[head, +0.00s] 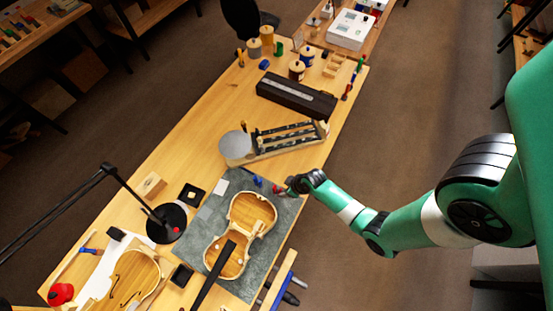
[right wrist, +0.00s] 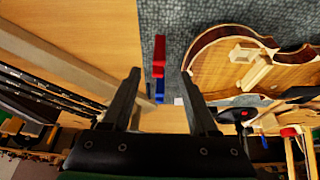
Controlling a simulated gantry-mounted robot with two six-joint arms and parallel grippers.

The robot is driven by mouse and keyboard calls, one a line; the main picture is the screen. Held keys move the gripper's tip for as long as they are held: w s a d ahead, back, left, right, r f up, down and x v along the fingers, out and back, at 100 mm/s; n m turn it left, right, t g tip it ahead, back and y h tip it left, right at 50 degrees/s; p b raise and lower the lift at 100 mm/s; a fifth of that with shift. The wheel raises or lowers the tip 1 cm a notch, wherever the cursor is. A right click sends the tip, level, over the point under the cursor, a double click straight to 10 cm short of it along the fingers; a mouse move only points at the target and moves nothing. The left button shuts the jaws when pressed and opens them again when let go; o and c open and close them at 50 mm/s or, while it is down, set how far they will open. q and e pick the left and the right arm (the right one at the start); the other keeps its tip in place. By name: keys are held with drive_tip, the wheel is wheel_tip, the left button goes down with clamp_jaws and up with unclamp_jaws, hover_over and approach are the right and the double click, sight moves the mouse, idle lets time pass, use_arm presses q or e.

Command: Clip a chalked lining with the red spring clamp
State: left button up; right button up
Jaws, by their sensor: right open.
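The open violin body (head: 233,262) lies on the grey mat (head: 280,222); its rim and wooden inside also show in the right wrist view (right wrist: 215,72). I cannot make out chalk on a lining. A red clamp (right wrist: 158,55) stands at the mat's edge beside the violin, with a blue clamp (right wrist: 160,90) in line with it. In the head view the blue one (head: 258,181) is left of my right gripper (head: 282,189). My right gripper is open, its fingers on either side of the clamps in its wrist view, with clear gaps. My left gripper is not in view.
A dark bar (head: 214,277) crosses the violin's lower end. A rack with a round grey disc (head: 235,146) stands behind the mat. A lamp with a round black base (head: 167,222) and a violin top (head: 131,279) are at left. A long dark case (head: 296,96) lies farther back.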

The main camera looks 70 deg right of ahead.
sight(277, 191)
drive_tip(key=b+x, duration=0.5)
drive_tip(key=x, duration=0.1)
drive_tip(key=shift+f, duration=0.1)
drive_tip(key=shift+w, duration=0.15)
drive_tip(key=b+x, duration=0.4)
drive_tip(key=shift+d+f, duration=0.1)
drive_tip(key=shift+f, duration=0.2)
drive_tip(key=shift+w+f+b, duration=0.1)
drive_tip(key=shift+f+b, duration=0.15)
drive_tip(key=shift+b, duration=0.2)
drive_tip(key=shift+r, duration=0.15)
clamp_jaws()
